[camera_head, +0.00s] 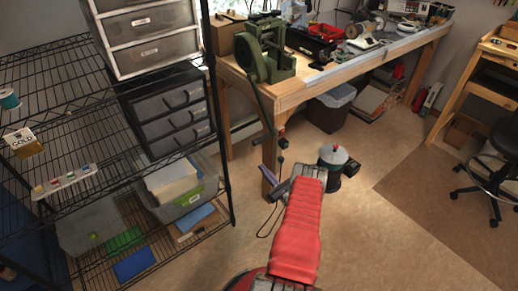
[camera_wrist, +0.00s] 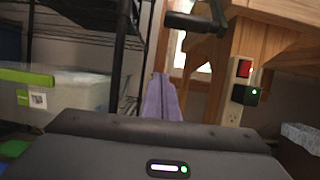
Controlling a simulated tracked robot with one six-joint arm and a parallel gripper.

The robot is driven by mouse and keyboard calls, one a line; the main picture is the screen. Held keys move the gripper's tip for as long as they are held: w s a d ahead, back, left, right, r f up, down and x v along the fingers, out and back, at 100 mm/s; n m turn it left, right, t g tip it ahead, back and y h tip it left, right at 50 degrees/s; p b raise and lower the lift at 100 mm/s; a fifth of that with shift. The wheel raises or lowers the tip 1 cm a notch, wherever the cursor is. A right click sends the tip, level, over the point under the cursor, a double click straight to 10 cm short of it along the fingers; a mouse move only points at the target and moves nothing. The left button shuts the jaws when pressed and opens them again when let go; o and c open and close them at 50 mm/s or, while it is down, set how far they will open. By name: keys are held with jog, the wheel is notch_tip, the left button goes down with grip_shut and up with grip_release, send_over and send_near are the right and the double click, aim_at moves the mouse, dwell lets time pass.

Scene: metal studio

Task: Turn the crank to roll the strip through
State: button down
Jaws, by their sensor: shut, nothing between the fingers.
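The green rolling mill (camera_head: 265,52) stands at the near left corner of the wooden bench. Its dark crank arm (camera_head: 260,103) hangs down past the bench edge. The black crank handle (camera_wrist: 190,21) shows at the top of the wrist view, sticking out to the left from the crank's lower end. My gripper (camera_head: 277,190) is low in front of the bench leg; its purple fingers (camera_wrist: 161,78) are shut and empty. They are below the handle in the picture and apart from it. I cannot clearly make out the strip at the rollers.
A wire shelf (camera_head: 222,130) with drawers and bins stands close on the left. A red-switched outlet box (camera_wrist: 242,70) is on the bench leg. A dark canister (camera_head: 334,162) stands right of my arm. The floor (camera_head: 400,240) at right is clear.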

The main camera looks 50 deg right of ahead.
jog(key=shift+s+d+r+m+t+h, duration=0.15)
jog(key=shift+d+r+h, duration=0.2)
jog(key=shift+r, duration=0.1)
jog(key=shift+s+d+r+m+t+h, duration=0.15)
jog(key=shift+d+r+h, duration=0.15)
jog(key=shift+r, duration=0.15)
jog(key=shift+w, duration=0.1)
jog(key=w+d+r, duration=0.1)
jog(key=w+r, duration=0.5)
jog(key=shift+d+r, duration=0.2)
jog(key=shift+r, duration=0.2)
jog(key=shift+w, duration=0.1)
dwell(0.5)
